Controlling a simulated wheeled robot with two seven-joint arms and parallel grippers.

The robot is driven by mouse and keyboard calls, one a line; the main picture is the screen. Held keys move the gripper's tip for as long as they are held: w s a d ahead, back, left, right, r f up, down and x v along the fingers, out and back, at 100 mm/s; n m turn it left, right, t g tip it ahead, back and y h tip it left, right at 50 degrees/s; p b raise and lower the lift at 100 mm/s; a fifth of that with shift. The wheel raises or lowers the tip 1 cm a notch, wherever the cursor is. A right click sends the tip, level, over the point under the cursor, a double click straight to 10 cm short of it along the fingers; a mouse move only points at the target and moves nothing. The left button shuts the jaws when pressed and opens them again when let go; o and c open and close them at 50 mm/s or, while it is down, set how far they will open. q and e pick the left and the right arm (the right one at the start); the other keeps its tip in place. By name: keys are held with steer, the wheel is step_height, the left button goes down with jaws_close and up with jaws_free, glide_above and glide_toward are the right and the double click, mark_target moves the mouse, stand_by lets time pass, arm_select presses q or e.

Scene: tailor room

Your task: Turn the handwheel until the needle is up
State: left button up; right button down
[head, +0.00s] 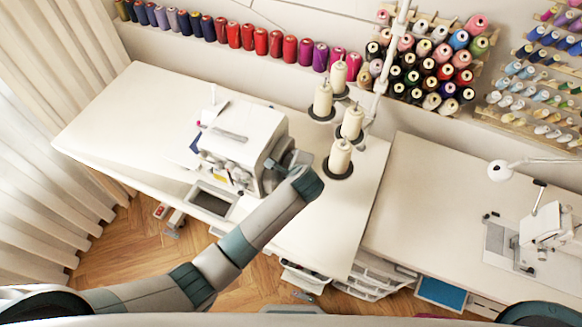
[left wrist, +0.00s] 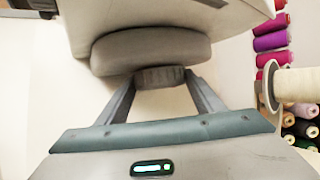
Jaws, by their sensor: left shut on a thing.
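The white sewing machine (head: 243,135) stands on the left table. Its handwheel, on the machine's right side, shows in the left wrist view as a wide grey disc (left wrist: 150,48) with a smaller ribbed dark hub (left wrist: 160,77). My left gripper (head: 277,164) reaches this side from the right. In the left wrist view my left gripper (left wrist: 161,82) has one finger on each side of the hub and is shut on it. The needle cannot be made out in either view. My right gripper is not in view.
Cream thread cones (head: 340,157) on a stand are close to the right of my left wrist. The left table (head: 115,120) is bare left of the machine. Another sewing machine (head: 545,228) stands on the right table (head: 425,195). Thread racks (head: 430,60) line the wall.

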arm_select(q)
steer(key=shift+g, duration=0.4)
steer(key=o, duration=1)
steer(key=shift+o, duration=0.2)
steer(key=shift+w, duration=0.1)
steer(key=shift+r, duration=0.1)
steer(key=b+v, duration=0.3)
steer(key=v, duration=1.4)
steer(key=shift+d+b, duration=0.25)
steer(key=shift+b, duration=0.15)
